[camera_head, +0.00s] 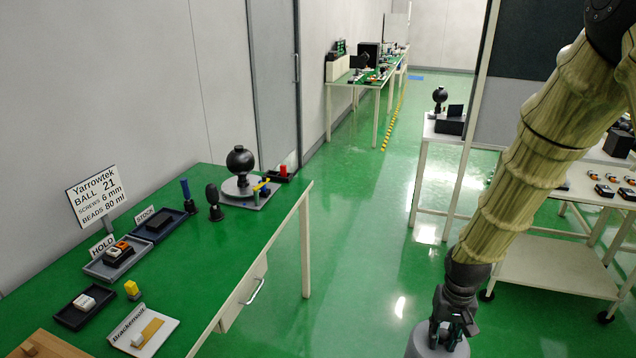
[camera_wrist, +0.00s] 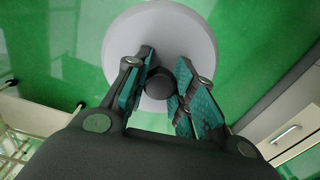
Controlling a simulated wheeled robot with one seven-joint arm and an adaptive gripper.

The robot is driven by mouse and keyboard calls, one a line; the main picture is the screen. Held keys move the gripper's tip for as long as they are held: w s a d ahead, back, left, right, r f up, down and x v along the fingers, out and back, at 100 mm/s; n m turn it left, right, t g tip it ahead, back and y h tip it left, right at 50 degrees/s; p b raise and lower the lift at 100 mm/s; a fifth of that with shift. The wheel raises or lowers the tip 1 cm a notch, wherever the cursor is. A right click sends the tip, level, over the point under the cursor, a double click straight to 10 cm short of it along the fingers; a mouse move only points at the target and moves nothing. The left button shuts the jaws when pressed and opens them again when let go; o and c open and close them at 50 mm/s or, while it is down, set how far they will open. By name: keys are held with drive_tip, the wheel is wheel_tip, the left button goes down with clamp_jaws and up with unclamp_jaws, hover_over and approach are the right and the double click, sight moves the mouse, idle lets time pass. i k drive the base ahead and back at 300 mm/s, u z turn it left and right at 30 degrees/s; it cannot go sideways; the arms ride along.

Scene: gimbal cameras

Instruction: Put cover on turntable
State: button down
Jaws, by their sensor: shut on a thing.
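The cover (camera_head: 420,345) is a light grey round piece at the bottom of the head view, partly cut off by the frame edge. In the wrist view the cover (camera_wrist: 190,30) shows as a pale disc with a dark knob (camera_wrist: 160,84) at its middle. My gripper (camera_head: 452,334) is shut on that knob and holds the cover off the floor, to the right of the green table. In the wrist view my gripper (camera_wrist: 163,80) has a finger on each side of the knob. The turntable (camera_head: 229,189) is a grey disc at the table's far end, with a black ball (camera_head: 240,160) standing on it.
The green table (camera_head: 215,250) also bears a black stand (camera_head: 214,203), a blue upright (camera_head: 187,195), trays, a Yarrowtek sign (camera_head: 97,196) and a red-topped item (camera_head: 283,171). A white shelf cart (camera_head: 540,262) stands at right. Green floor lies open between.

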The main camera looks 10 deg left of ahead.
sight(244, 184)
drive_tip(key=z, duration=0.95)
drive_tip(key=i, duration=2.25)
drive_tip(key=u, duration=2.9)
